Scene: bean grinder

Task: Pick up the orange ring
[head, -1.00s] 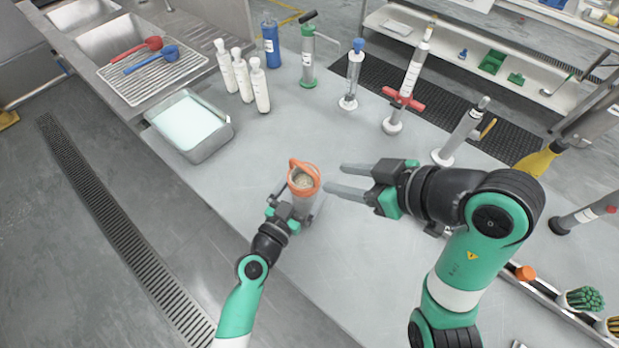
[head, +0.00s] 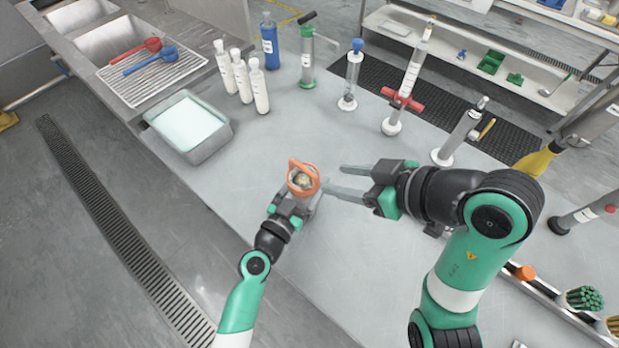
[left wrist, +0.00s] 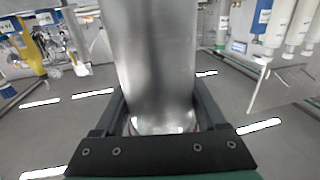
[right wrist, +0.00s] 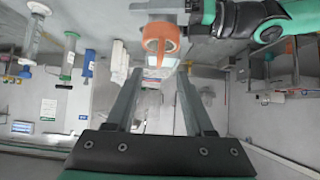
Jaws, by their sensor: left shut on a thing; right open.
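The orange ring (head: 316,184), with a raised orange tab, sits around the top of a metal cylinder (head: 305,204). Pale and brownish contents show inside it. My left gripper (head: 291,208) is shut on the cylinder below the ring. In the left wrist view the metal cylinder (left wrist: 160,60) stands between its fingers. My right gripper (head: 336,181) is open and empty, just right of the ring. In the right wrist view the orange ring (right wrist: 163,35) is beyond the open fingertips (right wrist: 160,75), roughly in line with the gap; I cannot tell the exact distance.
A metal tray (head: 206,150) with pale contents lies left of the ring. White bottles (head: 243,80), a blue bottle (head: 270,45) and a green-based grinder-like tool (head: 307,60) stand behind. Upright cylinders stand at the back right. The counter around the grippers is mostly clear.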

